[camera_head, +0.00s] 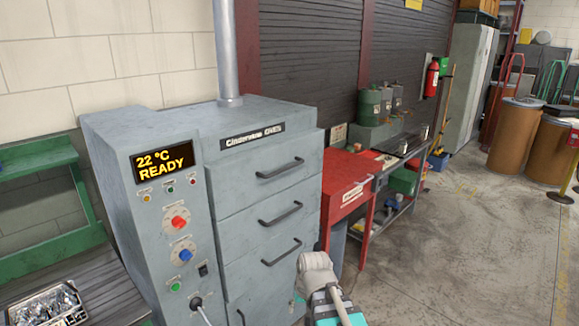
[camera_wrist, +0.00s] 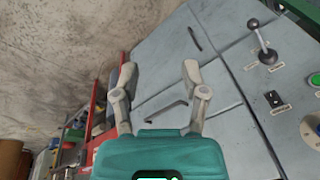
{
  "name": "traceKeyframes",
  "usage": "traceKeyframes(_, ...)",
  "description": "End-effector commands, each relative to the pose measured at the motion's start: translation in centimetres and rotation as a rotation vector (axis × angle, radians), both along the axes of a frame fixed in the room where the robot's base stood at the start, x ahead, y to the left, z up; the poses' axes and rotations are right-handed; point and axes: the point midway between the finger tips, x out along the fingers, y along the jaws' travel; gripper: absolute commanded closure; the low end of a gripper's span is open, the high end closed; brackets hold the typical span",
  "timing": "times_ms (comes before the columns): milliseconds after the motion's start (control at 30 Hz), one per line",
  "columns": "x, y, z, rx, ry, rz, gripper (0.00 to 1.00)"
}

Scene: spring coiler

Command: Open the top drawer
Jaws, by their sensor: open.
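A grey oven cabinet (camera_head: 155,120) stands at the left, with a stack of drawers on its front. The top drawer (camera_head: 270,185) is shut, and its dark bar handle (camera_head: 280,169) is in plain sight. A second handle (camera_head: 280,214) and a third handle (camera_head: 282,252) sit below it. My gripper (camera_wrist: 160,70) is open and empty, its two fingers apart in front of the cabinet's drawer face. Two dark handles, one upper (camera_wrist: 194,38) and one nearer (camera_wrist: 166,112), show in the wrist view; I cannot tell which drawers they belong to.
The control panel has a READY display (camera_head: 161,165), knobs and a lever (camera_wrist: 268,54). A red table (camera_head: 345,178) stands close to the cabinet's right. A green rack (camera_head: 50,200) is at the left. The concrete floor (camera_head: 460,260) at the right is clear.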

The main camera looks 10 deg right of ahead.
Motion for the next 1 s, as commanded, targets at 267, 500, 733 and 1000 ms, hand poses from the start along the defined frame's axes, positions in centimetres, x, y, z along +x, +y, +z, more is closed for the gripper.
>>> traceKeyframes(267,10.8,2.0,7.7,0.309,-0.293,-0.218,0.43)
traceKeyframes(500,20.1,0.9,16.6,0.631,-0.551,-0.509,0.43)
traceKeyframes(733,26.1,-2.8,23.8,0.887,-0.728,-0.787,0.43)
traceKeyframes(1000,28.4,-5.4,26.8,1.014,-0.806,-0.942,0.43)
